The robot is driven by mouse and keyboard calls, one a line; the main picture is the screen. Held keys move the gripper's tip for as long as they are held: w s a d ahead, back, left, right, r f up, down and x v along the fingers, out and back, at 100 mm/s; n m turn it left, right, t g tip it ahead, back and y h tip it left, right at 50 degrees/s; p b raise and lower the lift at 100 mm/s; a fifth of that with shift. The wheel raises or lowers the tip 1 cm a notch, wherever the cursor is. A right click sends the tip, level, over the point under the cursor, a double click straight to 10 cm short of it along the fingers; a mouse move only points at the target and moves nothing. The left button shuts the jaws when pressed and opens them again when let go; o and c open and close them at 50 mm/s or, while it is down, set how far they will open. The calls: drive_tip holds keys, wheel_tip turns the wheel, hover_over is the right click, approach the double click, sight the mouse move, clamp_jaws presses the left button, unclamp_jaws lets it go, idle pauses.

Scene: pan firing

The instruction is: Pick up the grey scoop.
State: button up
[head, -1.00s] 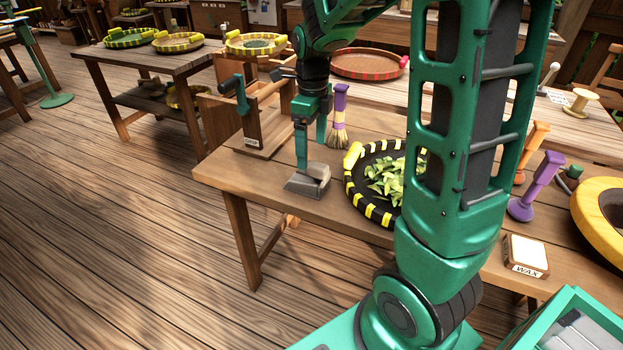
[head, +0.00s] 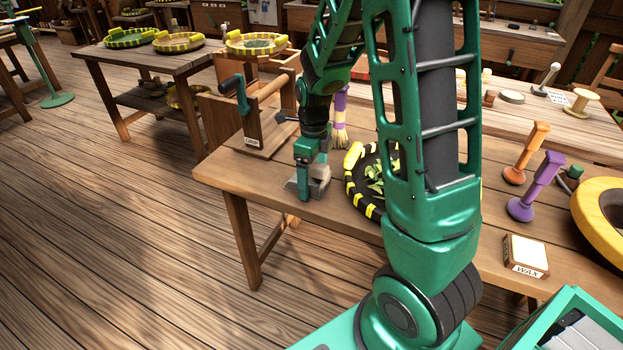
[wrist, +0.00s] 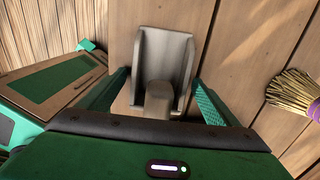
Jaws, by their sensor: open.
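The grey scoop (wrist: 163,62) lies on the wooden table in the wrist view, its open tray pointing away and its short handle toward my gripper. In the head view the scoop (head: 321,186) is near the table's front left corner, partly hidden by my gripper. My gripper (wrist: 159,92) is open, with one green finger on each side of the scoop's handle end. In the head view my gripper (head: 312,190) is low over the table at the scoop. I cannot tell whether the fingers touch it.
A black and yellow pan (head: 356,196) with green leaves is right of the scoop, partly behind my arm. A wooden box with a crank (head: 253,120) stands to the left. A purple-handled brush (head: 340,130) is behind; its bristles (wrist: 295,90) show in the wrist view.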

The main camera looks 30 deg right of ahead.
drive_tip(key=shift+f, duration=0.1)
drive_tip(key=shift+c, duration=0.3)
drive_tip(key=c, duration=1.4)
drive_tip(key=shift+c, duration=0.2)
